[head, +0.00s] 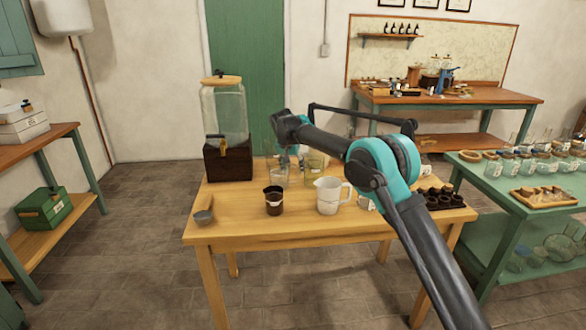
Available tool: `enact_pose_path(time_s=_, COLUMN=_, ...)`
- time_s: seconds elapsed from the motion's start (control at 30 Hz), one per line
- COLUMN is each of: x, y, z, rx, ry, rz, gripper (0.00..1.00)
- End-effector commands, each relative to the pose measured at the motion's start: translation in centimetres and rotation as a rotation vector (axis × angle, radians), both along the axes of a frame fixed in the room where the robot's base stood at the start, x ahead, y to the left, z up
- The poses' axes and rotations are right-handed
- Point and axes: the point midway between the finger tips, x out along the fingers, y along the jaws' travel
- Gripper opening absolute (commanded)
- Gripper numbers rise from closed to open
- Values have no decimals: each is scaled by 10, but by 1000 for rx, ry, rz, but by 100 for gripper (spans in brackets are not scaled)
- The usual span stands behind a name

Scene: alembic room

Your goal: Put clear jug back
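A clear glass vessel (280,178), which looks like the clear jug, stands on the wooden table (230,236) in the head view. My gripper (284,158) points down right above or at this vessel. It is small and partly hidden, so I cannot tell whether its fingers are open or touch the glass. A second glass vessel with a yellowish tint (315,166) stands just to the right, partly behind my arm.
A white jug (329,196) and a dark brown jug (274,201) stand in front. A large glass dispenser (224,112) on a dark block (228,161) stands at the back left. Dark cups (441,198) sit at the right.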

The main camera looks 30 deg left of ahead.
Motion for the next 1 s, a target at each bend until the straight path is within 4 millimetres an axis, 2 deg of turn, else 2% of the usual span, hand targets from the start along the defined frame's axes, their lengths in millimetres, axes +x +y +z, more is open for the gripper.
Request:
enact_pose_path(time_s=0.33, x=0, y=0, z=1, rx=0, ry=0, rz=0, gripper=65)
enact_pose_path(time_s=0.47, x=-3, y=0, z=9, rx=0, ry=0, rz=0, gripper=65)
enact_pose_path(time_s=1.0, x=-40, y=-4, z=99, rx=0, ry=-1, rz=1, gripper=65)
